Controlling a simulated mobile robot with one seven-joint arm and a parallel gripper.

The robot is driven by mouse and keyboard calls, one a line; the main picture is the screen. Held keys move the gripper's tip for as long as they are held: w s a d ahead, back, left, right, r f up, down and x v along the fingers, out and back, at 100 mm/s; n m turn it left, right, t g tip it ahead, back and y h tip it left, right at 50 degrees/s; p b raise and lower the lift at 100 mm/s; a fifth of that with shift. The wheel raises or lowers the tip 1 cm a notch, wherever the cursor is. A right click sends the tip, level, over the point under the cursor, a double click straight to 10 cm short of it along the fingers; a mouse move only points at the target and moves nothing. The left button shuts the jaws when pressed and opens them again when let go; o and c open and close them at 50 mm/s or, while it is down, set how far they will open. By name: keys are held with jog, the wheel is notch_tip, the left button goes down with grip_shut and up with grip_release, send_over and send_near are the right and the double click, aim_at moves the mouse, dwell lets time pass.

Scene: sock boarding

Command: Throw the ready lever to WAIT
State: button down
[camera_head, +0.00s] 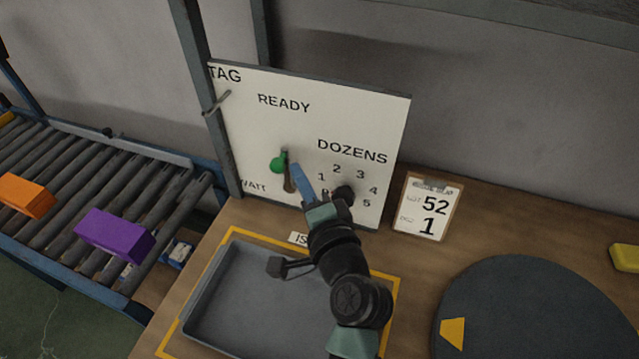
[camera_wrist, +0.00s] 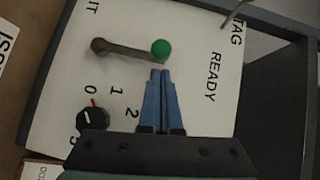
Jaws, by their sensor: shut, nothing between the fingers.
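The ready lever has a green ball knob (camera_head: 278,165) and a dark arm, on the white panel (camera_head: 240,125) between the READY label (camera_head: 284,103) and the WAIT label (camera_head: 254,184). In the wrist view the lever arm (camera_wrist: 128,49) runs from its pivot to the green knob (camera_wrist: 161,47), which lies toward READY. My gripper (camera_head: 295,167) has its blue fingers shut together and empty. In the head view the tips are just right of the knob. In the wrist view my gripper (camera_wrist: 161,71) is just below the knob; I cannot tell whether they touch.
The black DOZENS dial (camera_head: 344,195) sits close under my gripper, its red mark by 0 in the wrist view. A grey tray (camera_head: 215,285) lies below. A clipboard (camera_head: 428,207) stands right of the panel, and a conveyor (camera_head: 60,165) with boxes runs at left.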

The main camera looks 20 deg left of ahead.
jog(key=shift+a+f, duration=0.1)
jog(key=shift+a, duration=0.35)
